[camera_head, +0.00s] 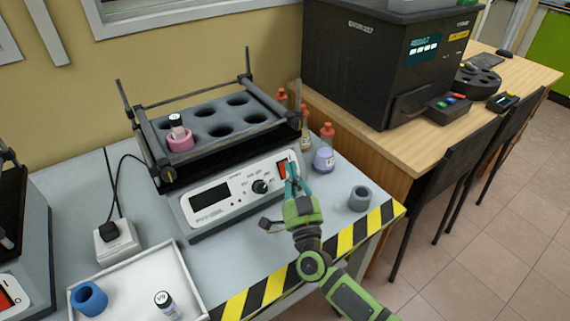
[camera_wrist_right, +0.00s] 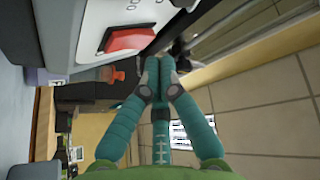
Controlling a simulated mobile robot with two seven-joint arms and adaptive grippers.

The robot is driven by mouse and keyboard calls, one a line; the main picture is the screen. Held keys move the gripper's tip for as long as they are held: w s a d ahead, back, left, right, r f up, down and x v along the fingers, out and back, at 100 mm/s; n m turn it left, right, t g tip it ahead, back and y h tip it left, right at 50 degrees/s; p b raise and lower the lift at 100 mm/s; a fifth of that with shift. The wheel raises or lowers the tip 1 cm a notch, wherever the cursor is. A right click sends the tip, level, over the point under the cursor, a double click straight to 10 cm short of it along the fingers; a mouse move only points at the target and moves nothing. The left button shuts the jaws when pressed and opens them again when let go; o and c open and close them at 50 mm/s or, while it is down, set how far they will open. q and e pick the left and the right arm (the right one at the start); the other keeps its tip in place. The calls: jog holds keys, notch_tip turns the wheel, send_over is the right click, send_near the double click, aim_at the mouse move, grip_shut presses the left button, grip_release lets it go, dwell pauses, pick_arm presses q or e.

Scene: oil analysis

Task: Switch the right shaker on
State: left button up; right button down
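The right shaker (camera_head: 235,190) stands on the grey bench, with a white front panel, a small dark display, a black knob (camera_head: 260,186) and a red rocker switch (camera_head: 282,170) at the panel's right end. My right gripper (camera_head: 291,168) is right in front of that switch and partly covers it. In the right wrist view the red switch (camera_wrist_right: 130,38) is at the upper left of my teal fingertips (camera_wrist_right: 160,66), which meet with nothing between them. Whether they touch the switch I cannot tell. My left gripper is out of view.
The shaker's rack (camera_head: 210,120) holds a vial in a pink ring (camera_head: 180,140). Bottles (camera_head: 323,155) and a grey ring (camera_head: 359,198) stand right of the shaker. A white tray (camera_head: 185,275) lies in front. Another device (camera_head: 28,245) is at the left edge.

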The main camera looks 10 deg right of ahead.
jog(key=shift+w, duration=0.1)
dwell(0.6)
jog(key=shift+w+a+f, duration=0.15)
jog(key=shift+w+f, duration=0.05)
jog(key=shift+w, duration=0.1)
